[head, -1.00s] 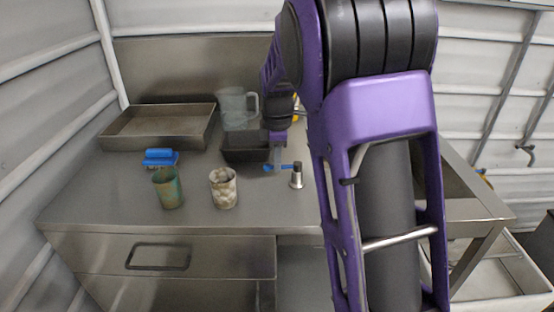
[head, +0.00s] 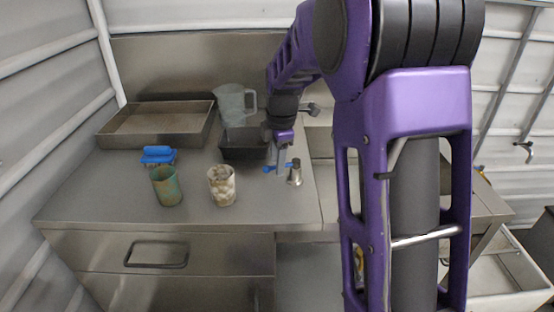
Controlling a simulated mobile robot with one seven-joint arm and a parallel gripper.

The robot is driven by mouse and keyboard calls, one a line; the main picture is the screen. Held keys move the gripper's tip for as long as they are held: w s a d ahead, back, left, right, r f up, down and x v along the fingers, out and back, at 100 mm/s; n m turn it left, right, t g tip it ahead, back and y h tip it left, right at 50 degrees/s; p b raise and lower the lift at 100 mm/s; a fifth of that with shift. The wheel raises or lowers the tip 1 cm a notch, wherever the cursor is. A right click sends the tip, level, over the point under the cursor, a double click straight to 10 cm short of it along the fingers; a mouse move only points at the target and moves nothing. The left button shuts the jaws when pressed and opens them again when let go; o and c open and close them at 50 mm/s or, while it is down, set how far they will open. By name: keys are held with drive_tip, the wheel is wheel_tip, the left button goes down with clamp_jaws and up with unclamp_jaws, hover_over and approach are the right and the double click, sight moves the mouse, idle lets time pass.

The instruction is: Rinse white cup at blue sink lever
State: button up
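A whitish mottled cup (head: 221,188) stands upright on the steel counter, right of a green-brown cup (head: 166,188). My gripper (head: 281,172) points down over the counter, to the right of the white cup and apart from it. Its fingers show edge-on, so I cannot tell whether they are open or shut. A small blue piece (head: 268,169) shows beside the fingertips, partly hidden by them; I cannot tell whether it is the sink lever. A short metal cylinder (head: 295,174) stands just right of the fingertips. My arm hides much of the counter's right side.
A blue-handled brush (head: 158,155) lies behind the green-brown cup. A shallow metal tray (head: 157,143) is at the back left. A clear pitcher (head: 232,104) and a dark container (head: 243,151) stand at the back middle. The counter's front left (head: 100,205) is clear.

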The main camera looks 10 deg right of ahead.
drive_tip(key=s+r+p, duration=0.3)
drive_tip(key=r, duration=1.4)
drive_tip(key=shift+s+d, duration=0.2)
